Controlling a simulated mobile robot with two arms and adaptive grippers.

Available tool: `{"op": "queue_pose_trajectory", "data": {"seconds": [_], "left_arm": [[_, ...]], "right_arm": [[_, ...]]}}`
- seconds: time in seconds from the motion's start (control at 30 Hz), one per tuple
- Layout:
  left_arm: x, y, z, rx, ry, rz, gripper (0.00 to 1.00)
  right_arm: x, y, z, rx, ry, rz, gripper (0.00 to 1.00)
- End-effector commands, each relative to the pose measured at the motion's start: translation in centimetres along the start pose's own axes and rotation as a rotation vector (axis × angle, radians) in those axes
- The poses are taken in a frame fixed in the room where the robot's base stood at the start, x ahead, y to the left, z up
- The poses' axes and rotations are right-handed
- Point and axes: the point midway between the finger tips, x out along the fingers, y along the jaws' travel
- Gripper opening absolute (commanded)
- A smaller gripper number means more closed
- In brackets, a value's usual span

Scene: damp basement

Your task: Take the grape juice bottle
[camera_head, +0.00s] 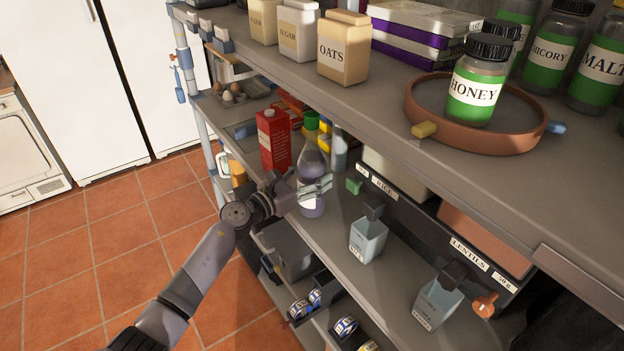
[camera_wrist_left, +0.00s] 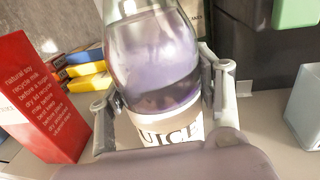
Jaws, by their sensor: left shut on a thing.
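My right gripper is not in view.
The red carton (camera_head: 273,140) stands close on the left, also in the left wrist view (camera_wrist_left: 38,98). Clear scoops (camera_head: 368,238) and labelled bins (camera_head: 440,230) are to the right. Open tiled floor (camera_head: 100,240) lies left.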

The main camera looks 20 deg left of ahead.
Motion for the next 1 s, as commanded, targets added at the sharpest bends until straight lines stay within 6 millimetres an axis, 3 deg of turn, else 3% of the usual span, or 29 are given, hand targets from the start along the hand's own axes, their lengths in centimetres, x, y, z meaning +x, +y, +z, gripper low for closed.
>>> {"op": "queue_pose_trajectory", "data": {"seconds": [0.7,1.0], "left_arm": [[-0.02,0.04,0.02,0.000,0.000,0.001,0.00],[0.05,0.12,0.60,0.002,-0.008,0.002,0.00]], "right_arm": [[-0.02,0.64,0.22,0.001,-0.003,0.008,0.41],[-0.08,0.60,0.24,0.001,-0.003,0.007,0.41]]}}
